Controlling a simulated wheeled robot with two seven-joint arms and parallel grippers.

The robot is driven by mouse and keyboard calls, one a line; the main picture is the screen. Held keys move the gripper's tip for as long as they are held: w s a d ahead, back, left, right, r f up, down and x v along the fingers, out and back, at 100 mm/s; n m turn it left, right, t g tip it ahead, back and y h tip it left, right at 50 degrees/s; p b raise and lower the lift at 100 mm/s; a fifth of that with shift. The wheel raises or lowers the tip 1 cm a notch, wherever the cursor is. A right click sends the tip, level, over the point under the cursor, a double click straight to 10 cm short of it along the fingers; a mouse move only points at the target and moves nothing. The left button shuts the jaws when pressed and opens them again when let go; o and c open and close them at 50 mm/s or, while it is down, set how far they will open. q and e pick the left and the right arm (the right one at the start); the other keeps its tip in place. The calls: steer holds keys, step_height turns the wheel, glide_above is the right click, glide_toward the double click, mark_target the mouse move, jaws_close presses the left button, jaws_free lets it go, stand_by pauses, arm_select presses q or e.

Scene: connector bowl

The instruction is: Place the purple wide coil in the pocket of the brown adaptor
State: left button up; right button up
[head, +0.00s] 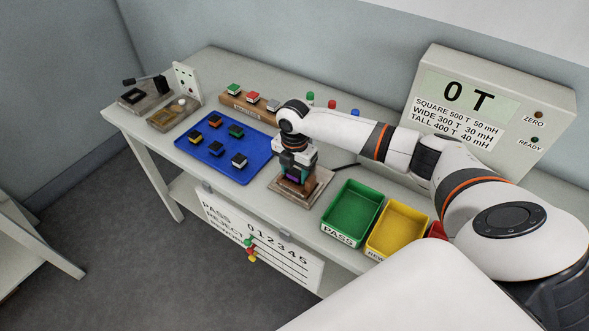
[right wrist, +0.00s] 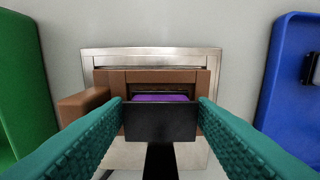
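The purple wide coil (right wrist: 160,98) shows as a purple strip behind a black block (right wrist: 160,122) in the right wrist view. The two teal fingers of my right gripper (right wrist: 160,112) lie against the left and right sides of this black block. The brown adaptor (right wrist: 118,78) lies just beyond, and the purple strip lines up with its pocket. I cannot tell how deep the coil sits. In the head view my right gripper (head: 295,176) points down over the adaptor (head: 292,190) on its plate, with a little purple visible between. My left gripper is not in view.
A blue tray (head: 190,148) with several coloured parts lies left of the adaptor. A green PASS bin (head: 347,232) and a yellow bin (head: 402,206) stand to the right. A meter (head: 500,112) reading 0 T stands behind. A wooden rack (head: 238,113) holds coloured parts.

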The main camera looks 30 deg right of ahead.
mark_target(294, 172)
steer(key=shift+r, duration=0.15)
step_height(294, 172, up, 12)
steer(key=b, duration=0.1)
steer(key=shift+b, duration=0.3)
stand_by(0.5)
